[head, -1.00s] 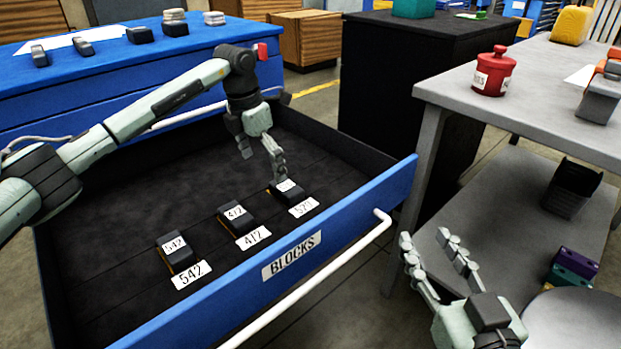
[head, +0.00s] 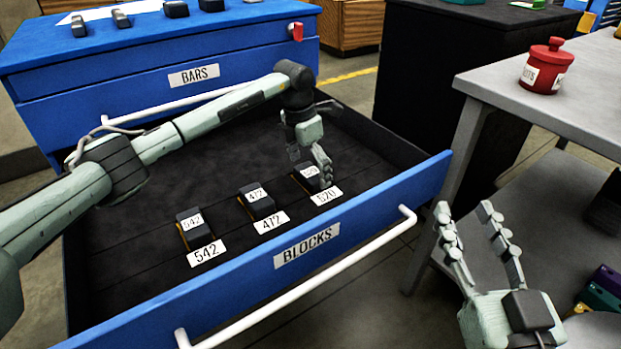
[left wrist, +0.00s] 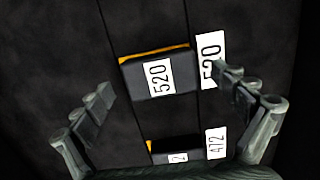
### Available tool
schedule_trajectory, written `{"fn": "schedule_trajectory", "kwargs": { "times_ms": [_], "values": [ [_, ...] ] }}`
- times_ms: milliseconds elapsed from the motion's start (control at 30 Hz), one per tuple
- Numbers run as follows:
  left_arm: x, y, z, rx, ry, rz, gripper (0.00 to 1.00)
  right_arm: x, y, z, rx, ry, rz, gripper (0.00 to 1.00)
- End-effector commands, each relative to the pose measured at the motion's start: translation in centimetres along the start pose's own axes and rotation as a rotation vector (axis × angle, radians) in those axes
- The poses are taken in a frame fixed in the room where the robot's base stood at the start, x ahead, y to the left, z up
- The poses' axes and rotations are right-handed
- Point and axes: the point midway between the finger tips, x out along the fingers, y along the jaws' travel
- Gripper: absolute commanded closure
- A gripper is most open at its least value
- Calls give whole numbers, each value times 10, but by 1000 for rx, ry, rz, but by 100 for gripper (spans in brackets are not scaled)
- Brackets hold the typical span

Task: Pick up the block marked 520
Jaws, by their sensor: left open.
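The block marked 520 (head: 308,180) is dark with a white number tag and lies in the open drawer (head: 250,257) marked BLOCKS, behind its floor label (head: 326,195). In the left wrist view the block (left wrist: 177,78) shows a yellow edge and lies ahead of the fingertips, between their lines. My left gripper (head: 314,166) is over the block, pointing down, open and empty; it also shows in the left wrist view (left wrist: 165,95). It partly hides the block in the head view. My right gripper (head: 462,212) is open and empty, right of the drawer.
Blocks marked 472 (head: 257,203) and 542 (head: 194,231) lie left of it in the same drawer. The drawer's blue front and white handle (head: 300,285) stand before them. A grey table (head: 560,105) with a red jar (head: 546,67) is at right.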

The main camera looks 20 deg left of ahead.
Motion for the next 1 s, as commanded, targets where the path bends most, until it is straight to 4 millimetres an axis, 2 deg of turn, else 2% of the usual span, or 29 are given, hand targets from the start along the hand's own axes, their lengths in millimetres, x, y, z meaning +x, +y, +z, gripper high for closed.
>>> {"fn": "schedule_trajectory", "kwargs": {
  "times_ms": [200,800,1000],
  "values": [
    [1,0,0,0,-1,0,3,0,0,-1,1,3,0,60],
    [0,0,0,0,0,0,77,0,0,-1,0,2,0,60],
    [-1,0,1,0,-3,0,79,0,0,-1,0,2,0,60]
  ]
}}
